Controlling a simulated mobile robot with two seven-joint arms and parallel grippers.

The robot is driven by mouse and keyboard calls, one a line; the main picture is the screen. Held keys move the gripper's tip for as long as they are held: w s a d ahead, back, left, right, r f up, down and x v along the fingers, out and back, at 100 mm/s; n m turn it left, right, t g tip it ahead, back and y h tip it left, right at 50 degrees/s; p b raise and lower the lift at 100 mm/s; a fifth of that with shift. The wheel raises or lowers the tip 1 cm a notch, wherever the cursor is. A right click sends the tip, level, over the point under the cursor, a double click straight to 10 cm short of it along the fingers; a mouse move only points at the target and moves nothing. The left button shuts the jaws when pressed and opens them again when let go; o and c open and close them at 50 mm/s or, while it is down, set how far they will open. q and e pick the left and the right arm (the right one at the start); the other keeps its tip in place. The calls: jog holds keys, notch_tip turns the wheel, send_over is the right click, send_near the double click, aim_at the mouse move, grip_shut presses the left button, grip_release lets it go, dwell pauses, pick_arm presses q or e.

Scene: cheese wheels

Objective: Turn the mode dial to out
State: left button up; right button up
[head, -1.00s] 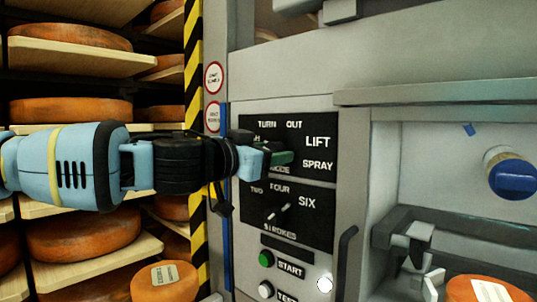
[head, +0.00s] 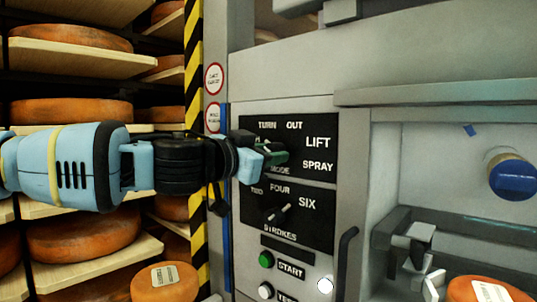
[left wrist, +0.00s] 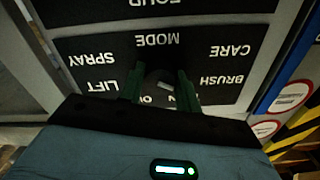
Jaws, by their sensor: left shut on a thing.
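The mode dial (left wrist: 163,78) sits on the black MODE panel (head: 318,128) of the machine. My left gripper (head: 278,156) reaches it from the left in the head view. Its green fingers are shut on the dial, one on each side in the left wrist view (left wrist: 161,86). The panel shows upside down there, with LIFT, SPRAY, CARE and BRUSH legible. A gripper finger and the housing hide most of the dial in the head view. I cannot tell which word its pointer faces. The OUT label (head: 294,125) is above the gripper. My right gripper is not in view.
Below is the STROKES dial (head: 278,214), then a green START button (head: 266,259) and a white button (head: 265,290). A dark handle (head: 346,255) stands right of the panel. Shelves with cheese wheels (head: 84,239) are at left. A blue-capped part (head: 512,177) is in the right bay.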

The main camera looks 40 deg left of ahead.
pick_arm(q)
jog(key=shift+a+r+m, duration=0.1)
jog(key=shift+m, duration=8.2)
jog(key=o, duration=1)
jog(key=shift+c, duration=0.2)
